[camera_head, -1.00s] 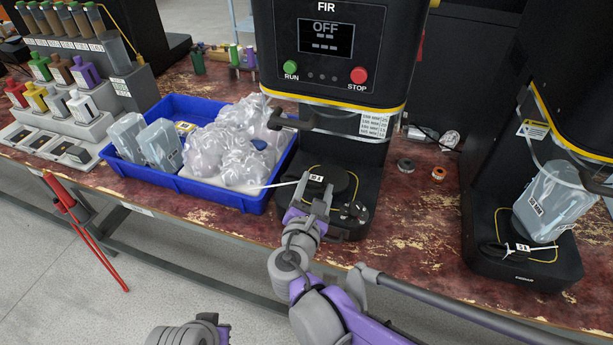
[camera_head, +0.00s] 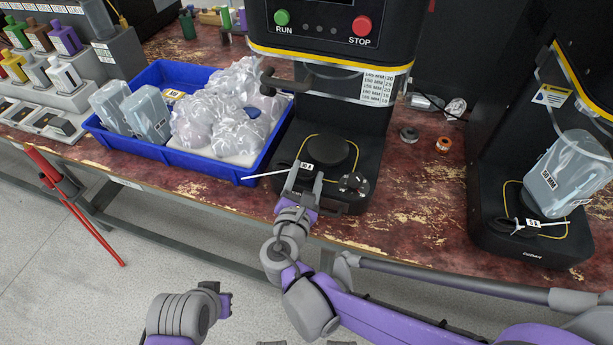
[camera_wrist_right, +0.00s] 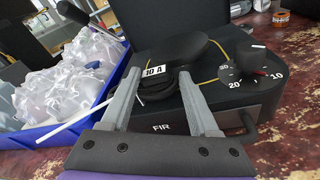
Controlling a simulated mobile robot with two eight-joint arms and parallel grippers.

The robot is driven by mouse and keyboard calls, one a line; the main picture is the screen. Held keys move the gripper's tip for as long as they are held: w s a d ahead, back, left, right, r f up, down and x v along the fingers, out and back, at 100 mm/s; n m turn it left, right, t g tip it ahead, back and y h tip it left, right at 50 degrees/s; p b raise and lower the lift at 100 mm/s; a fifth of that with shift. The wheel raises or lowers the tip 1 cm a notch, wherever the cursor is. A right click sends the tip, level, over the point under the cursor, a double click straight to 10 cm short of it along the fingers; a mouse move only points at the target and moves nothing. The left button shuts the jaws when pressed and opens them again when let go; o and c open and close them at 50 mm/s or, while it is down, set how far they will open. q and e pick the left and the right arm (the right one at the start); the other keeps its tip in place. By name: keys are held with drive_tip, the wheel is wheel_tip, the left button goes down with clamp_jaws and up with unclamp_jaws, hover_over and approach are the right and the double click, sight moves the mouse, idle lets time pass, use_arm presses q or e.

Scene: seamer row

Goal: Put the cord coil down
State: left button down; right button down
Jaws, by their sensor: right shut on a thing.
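The cord coil (camera_wrist_right: 157,87) is a black bundle with a white "10 A" label and a thin white strip that sticks out to the left. My right gripper (camera_wrist_right: 157,92) is shut on it, one grey finger on each side. In the head view the coil's label (camera_head: 307,166) shows at the right gripper (camera_head: 304,183), over the front left of the FIR machine's black base (camera_head: 368,160), beside its round plate (camera_head: 328,152). I cannot tell whether the coil touches the base.
A blue tray (camera_head: 190,157) with clear bags (camera_head: 225,115) and plastic containers stands close to the left. A dial (camera_head: 354,184) is at the base's front right. Another machine (camera_head: 530,235) holds a tilted clear container (camera_head: 565,175). The red table between the machines is mostly clear.

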drive_tip(key=shift+f, duration=0.2)
drive_tip(key=shift+c, duration=0.6)
unclamp_jaws()
drive_tip(key=shift+r, duration=0.2)
drive_tip(key=shift+s+a, duration=0.1)
drive_tip(key=shift+s, duration=0.15)
drive_tip(key=p+v, duration=0.1)
drive_tip(key=v, duration=1)
drive_tip(key=shift+s+p, duration=0.3)
drive_tip(key=shift+p, duration=0.1)
